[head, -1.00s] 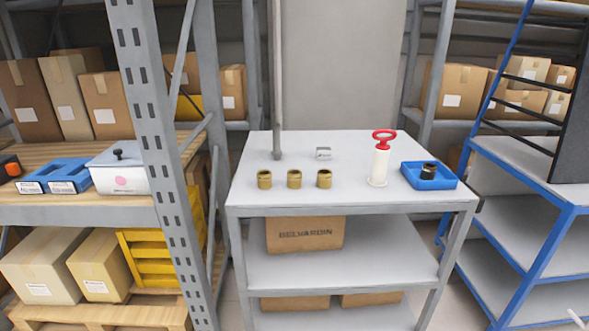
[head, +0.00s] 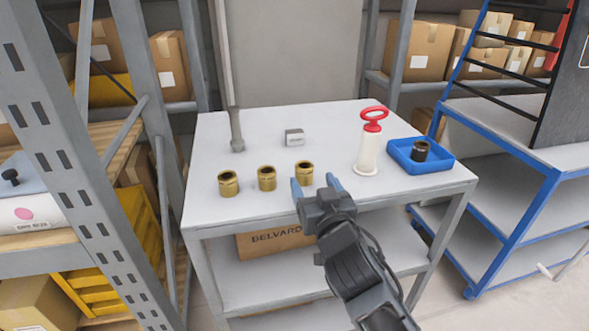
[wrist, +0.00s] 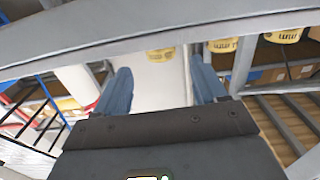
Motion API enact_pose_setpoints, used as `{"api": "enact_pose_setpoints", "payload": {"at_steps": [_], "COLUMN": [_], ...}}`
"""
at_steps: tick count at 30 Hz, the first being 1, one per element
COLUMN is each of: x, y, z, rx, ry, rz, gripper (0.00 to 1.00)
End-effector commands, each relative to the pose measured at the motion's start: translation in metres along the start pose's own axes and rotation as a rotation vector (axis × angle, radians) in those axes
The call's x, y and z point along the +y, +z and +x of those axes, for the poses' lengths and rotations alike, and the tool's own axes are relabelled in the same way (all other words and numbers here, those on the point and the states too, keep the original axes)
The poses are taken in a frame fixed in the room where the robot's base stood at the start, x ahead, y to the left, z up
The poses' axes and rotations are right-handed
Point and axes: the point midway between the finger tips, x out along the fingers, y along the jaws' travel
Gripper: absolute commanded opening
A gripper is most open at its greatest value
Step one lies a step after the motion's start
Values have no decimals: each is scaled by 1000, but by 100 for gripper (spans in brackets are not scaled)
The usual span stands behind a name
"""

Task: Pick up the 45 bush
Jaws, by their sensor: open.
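Three brass-coloured bushes stand upright in a row near the table's front edge in the head view: left (head: 228,183), middle (head: 267,178) and right (head: 304,172). I cannot read any size mark, so I cannot tell which is the 45 bush. A dark bush (head: 420,150) sits in a blue tray (head: 446,165) at the right. My gripper (head: 314,183) is open and empty at the front edge, just in front of the right bush. In the wrist view, one yellowish bush (wrist: 160,54) shows between and beyond the open fingers, partly cut off by a grey band.
The grey table (head: 210,150) also bears a white cylinder with a red ring handle (head: 370,150), right of the bushes, and a small grey block (head: 294,137) behind them. A grey post (head: 236,130) stands at the back left. Racks flank both sides.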

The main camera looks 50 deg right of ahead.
Motion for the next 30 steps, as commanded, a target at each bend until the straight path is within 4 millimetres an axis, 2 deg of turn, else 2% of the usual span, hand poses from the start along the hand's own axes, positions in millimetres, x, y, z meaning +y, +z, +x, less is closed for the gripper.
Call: {"api": "enact_pose_setpoints", "payload": {"at_steps": [18, 27, 30], "x": [-2, -2, -2], "y": [0, 0, 0], "z": [70, 74, 74], "rx": [0, 1, 0], "ry": [0, -1, -1], "rz": [0, 1, 1], "gripper": [71, 71, 62]}}
